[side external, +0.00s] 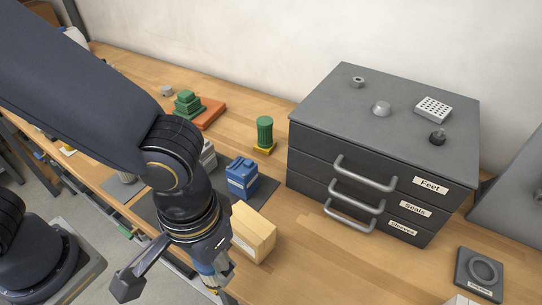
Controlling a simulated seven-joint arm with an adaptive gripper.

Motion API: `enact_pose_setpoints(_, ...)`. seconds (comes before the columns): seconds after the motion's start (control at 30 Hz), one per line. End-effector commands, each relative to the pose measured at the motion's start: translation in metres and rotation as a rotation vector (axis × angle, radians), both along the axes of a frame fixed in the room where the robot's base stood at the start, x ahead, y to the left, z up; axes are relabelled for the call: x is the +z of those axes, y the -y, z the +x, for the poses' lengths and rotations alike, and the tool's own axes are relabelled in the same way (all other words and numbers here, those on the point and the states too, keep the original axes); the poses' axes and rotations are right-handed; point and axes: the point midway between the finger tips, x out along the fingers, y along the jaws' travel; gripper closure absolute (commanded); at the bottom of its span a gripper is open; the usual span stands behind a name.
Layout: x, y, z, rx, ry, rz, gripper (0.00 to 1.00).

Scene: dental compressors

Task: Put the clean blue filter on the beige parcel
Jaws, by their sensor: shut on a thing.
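The beige parcel (256,228) is a box on the wooden bench, just right of my wrist. My gripper (213,278) points down at the bottom of the view, in front of and to the left of the parcel, near the bench's front edge. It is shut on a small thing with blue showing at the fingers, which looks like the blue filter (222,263). Most of it is hidden by the fingers, so its shape and cleanness cannot be told. I cannot see it touching the parcel.
A blue block-like unit (242,178) stands on a dark mat behind the parcel. A green ribbed cylinder (265,132) stands on a yellow base. A dark drawer cabinet (380,155) with protruding handles is at right. Bare bench lies right of the parcel.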

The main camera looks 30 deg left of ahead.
Motion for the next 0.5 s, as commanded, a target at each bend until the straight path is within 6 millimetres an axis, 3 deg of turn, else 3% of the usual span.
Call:
enact_pose_setpoints(0.3,0.068,-0.076,-0.005,-0.07,0.008,-0.006,0.87)
enact_pose_setpoints(0.4,0.086,-0.093,-0.001,-0.015,0.006,-0.004,0.87)
enact_pose_setpoints(0.5,0.092,-0.097,0.008,0.026,-0.001,0.0,0.87)
